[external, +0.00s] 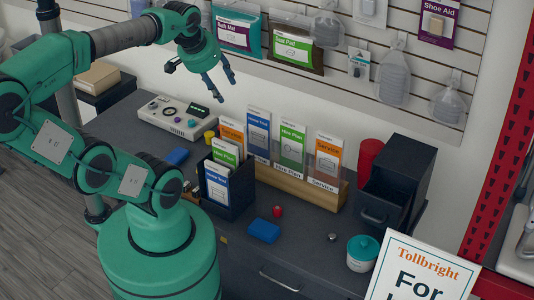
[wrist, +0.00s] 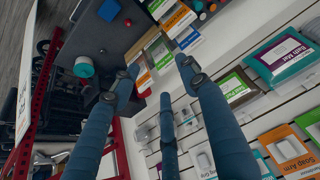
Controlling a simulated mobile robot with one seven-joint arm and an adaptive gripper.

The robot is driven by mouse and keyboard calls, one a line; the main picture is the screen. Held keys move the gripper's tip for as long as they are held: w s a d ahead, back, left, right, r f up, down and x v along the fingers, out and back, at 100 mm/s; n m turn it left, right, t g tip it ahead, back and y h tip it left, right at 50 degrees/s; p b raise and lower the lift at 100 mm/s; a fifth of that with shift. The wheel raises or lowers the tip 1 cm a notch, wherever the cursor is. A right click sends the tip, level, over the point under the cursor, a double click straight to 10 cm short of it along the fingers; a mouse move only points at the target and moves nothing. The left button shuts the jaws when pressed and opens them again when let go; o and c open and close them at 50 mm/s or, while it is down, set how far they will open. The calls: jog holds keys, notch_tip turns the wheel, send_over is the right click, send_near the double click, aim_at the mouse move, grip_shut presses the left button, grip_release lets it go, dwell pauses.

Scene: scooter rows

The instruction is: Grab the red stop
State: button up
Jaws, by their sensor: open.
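A small red piece (external: 277,211), which looks like the red stop, stands on the dark counter just behind a blue block (external: 264,230). It also shows as a small red spot near the top of the wrist view (wrist: 127,22). My gripper (external: 203,80) is open and empty, high above the back of the counter near the wall, up and left of the red piece and well apart from it. In the wrist view, the spread blue fingers of my gripper (wrist: 159,76) hold nothing.
A wooden rack of cards (external: 300,185) and a dark card box (external: 228,190) stand close behind and left of the red piece. A larger red cylinder (external: 371,155), dark drawer unit (external: 398,185), teal-lidded jar (external: 362,252) and white sign (external: 420,270) are to the right. The counter's front is fairly clear.

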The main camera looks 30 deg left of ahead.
jog(key=m+g+b, duration=0.2)
jog(key=m+g, duration=0.1)
jog(key=g, duration=0.3)
send_over(277, 208)
notch_tip(277, 208, down, 40)
jog(key=shift+f, duration=0.15)
jog(key=shift+w+f+b, duration=0.1)
jog(key=shift+f+b, duration=0.65)
jog(key=shift+f, duration=3.45)
